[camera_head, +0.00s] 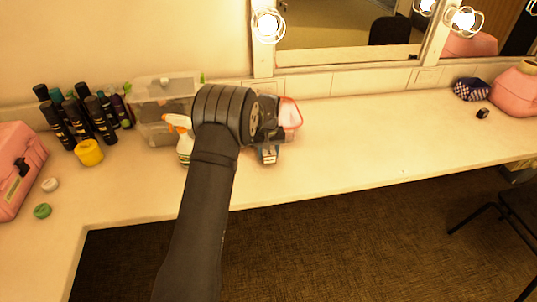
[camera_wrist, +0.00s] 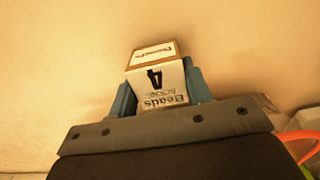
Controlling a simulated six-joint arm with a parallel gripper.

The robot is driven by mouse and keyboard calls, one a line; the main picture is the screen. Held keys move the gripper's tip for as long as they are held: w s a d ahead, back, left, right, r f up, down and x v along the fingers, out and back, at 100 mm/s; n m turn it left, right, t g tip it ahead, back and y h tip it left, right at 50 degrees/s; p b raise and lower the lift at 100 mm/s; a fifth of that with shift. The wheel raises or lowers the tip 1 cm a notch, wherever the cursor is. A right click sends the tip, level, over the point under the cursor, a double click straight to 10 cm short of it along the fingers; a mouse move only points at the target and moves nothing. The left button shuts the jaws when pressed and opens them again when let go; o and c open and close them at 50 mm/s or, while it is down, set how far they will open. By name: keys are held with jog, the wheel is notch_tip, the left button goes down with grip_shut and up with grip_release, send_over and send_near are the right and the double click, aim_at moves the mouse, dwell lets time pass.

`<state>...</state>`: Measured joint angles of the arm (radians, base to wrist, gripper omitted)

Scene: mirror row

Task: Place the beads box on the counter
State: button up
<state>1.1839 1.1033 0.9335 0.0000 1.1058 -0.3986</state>
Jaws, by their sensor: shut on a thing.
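The beads box (camera_wrist: 158,84) is a small box with a white label reading "Beads" and a large 4, with a brown-edged top. It sits between the two blue fingers of my gripper (camera_wrist: 160,92), which is shut on it. In the head view my gripper (camera_head: 269,155) is over the middle of the pale counter (camera_head: 350,130), in from its front edge. There my arm and gripper largely hide the box. Counter surface shows behind the box in the wrist view; I cannot tell whether the box touches it.
A spray bottle (camera_head: 184,142) and clear bin (camera_head: 155,128) stand left of my gripper; a pink-rimmed container (camera_head: 291,115) is close behind. Several dark bottles (camera_head: 80,115), a yellow jar (camera_head: 89,152) and a pink case (camera_head: 18,172) fill the left. The counter's right middle is clear.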

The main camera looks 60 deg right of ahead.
jog(key=shift+f, duration=0.4)
jog(key=shift+f, duration=0.2)
jog(key=o, duration=1)
notch_tip(320, 180, up, 12)
jog(key=shift+r, duration=0.2)
